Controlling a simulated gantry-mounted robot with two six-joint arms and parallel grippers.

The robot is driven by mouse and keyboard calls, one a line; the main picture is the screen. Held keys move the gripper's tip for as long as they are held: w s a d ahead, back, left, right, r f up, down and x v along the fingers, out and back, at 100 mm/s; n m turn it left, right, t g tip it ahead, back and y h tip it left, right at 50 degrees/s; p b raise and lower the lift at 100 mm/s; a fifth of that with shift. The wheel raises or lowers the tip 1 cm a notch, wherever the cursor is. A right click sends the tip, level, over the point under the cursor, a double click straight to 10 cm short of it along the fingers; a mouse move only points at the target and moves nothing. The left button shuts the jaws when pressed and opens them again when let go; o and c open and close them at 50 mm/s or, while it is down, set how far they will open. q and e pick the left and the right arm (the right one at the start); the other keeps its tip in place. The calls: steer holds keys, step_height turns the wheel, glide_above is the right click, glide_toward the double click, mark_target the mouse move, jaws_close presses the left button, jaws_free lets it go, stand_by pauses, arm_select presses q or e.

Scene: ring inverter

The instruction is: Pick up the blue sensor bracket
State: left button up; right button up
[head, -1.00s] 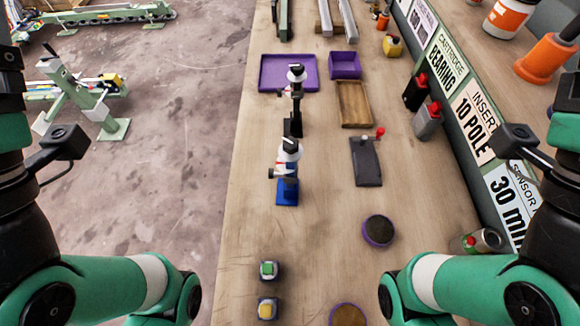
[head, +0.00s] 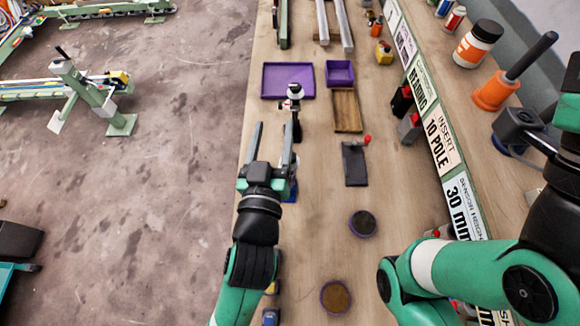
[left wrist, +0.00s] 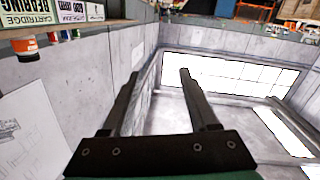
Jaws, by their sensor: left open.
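The blue sensor bracket (head: 292,192) stands on the workbench, mostly hidden behind my left gripper; only a bit of its blue base shows at the gripper's right side. My left gripper (head: 273,125) is open and empty, its two long fingers pointing up the picture, over the bench's left part. I cannot tell its height above the bracket. In the left wrist view the open fingers (left wrist: 159,72) have nothing between them, and the bracket does not show there. My right gripper is out of view; only its arm shows at the right.
A black bracket with a white top (head: 295,105) stands just beyond my left fingers. A purple tray (head: 268,93), purple box (head: 340,74), wooden tray (head: 347,112) and dark plate (head: 355,165) lie farther up. Round dishes (head: 362,223) sit to the right.

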arm_select(q)
steer(key=s+d+f+m+g+p, duration=0.1)
steer(key=s+f+g+p, duration=0.1)
steer(key=s+f, duration=0.4)
steer(key=s+d+f+m+g+p, duration=0.1)
steer(key=s+d+f+g+p, duration=0.15)
steer(key=f, duration=0.65)
steer(key=a+b+x, duration=0.1)
steer(key=b+x, duration=0.2)
steer(key=x, duration=0.7)
steer(key=shift+w+a+r+y, duration=0.15)
steer(key=shift+w+a+y, duration=0.25)
steer(key=shift+w, duration=0.2)
steer(key=shift+t, duration=0.25)
jaws_close()
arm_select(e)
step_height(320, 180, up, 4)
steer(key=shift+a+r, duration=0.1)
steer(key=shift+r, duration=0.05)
